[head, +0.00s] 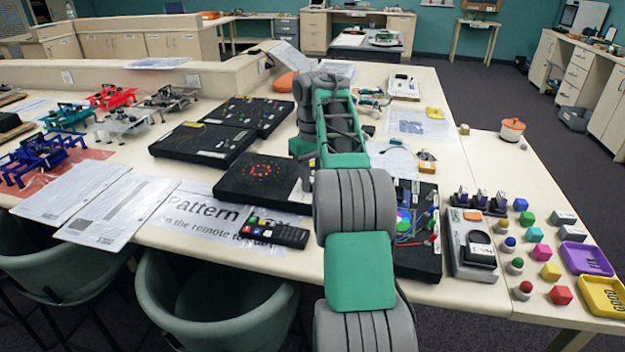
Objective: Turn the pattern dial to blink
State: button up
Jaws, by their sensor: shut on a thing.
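A black box with a ring of red lights (262,172) lies on the table, left of my arm, above a printed sheet reading "Pattern" (205,207). My arm reaches forward and folds down at the box's right end. My gripper (307,178) is low over that end, partly hidden by my forearm, and is shut on what appears to be the pattern dial. The dial itself is too small and covered to make out, so its setting cannot be read.
A black remote (275,232) lies in front of the box. Two more black boxes (203,144) stand behind it. Right of my arm are a board with a coloured disc (418,225), a grey device (472,243) and several coloured blocks. Green chairs (215,300) stand at the front edge.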

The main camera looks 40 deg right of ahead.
jog(key=shift+n, duration=0.4)
grip_shut()
jog(key=n, duration=0.3)
jog(key=shift+n, duration=0.3)
jog(key=shift+n+p, duration=0.4)
jog(key=shift+n, duration=1.8)
jog(key=o, duration=1)
grip_release()
jog(key=shift+o, duration=0.2)
